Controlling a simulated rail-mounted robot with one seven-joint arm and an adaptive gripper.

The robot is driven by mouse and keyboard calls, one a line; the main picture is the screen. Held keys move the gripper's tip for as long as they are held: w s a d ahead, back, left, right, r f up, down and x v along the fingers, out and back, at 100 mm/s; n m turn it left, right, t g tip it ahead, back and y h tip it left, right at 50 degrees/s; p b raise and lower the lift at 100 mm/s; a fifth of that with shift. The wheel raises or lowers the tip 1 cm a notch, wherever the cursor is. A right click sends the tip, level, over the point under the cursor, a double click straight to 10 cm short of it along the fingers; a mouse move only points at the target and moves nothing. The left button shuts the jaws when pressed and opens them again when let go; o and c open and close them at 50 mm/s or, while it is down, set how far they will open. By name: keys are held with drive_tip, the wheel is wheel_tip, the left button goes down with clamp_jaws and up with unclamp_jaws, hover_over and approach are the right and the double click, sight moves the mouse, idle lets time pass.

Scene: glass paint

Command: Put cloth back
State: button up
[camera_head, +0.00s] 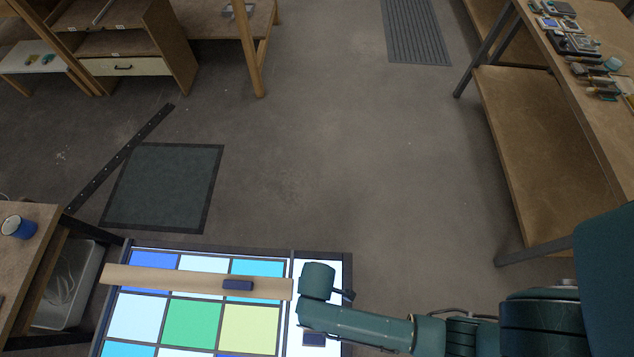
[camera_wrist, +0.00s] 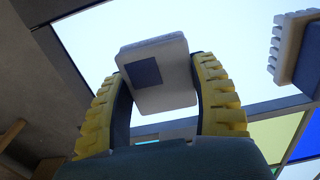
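In the wrist view, the two yellow-ridged fingers of my gripper (camera_wrist: 160,105) stand apart. A pale block-like thing with a dark square (camera_wrist: 155,75) lies between their far ends. It spans the gap, but I cannot tell whether the fingers press on it or whether it is the cloth. In the head view, my arm's end reaches over the bright white strip of the glass panel (camera_head: 292,262); the fingers are hidden there. A dark blue block (camera_head: 313,339) shows on the white strip below my forearm.
A wooden plank (camera_head: 180,284) lies across the coloured panes with a dark blue block (camera_head: 238,285) on it. In the wrist view, a pale toothed thing (camera_wrist: 293,45) stands at right. A blue cup (camera_head: 18,227) sits on the left table. A workbench (camera_head: 570,100) holds tools at right.

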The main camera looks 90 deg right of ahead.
drive_tip(key=o, duration=0.5)
drive_tip(key=shift+c, duration=0.2)
wheel_tip(320, 180, up, 12)
drive_tip(key=p, duration=0.4)
drive_tip(key=shift+r, duration=0.15)
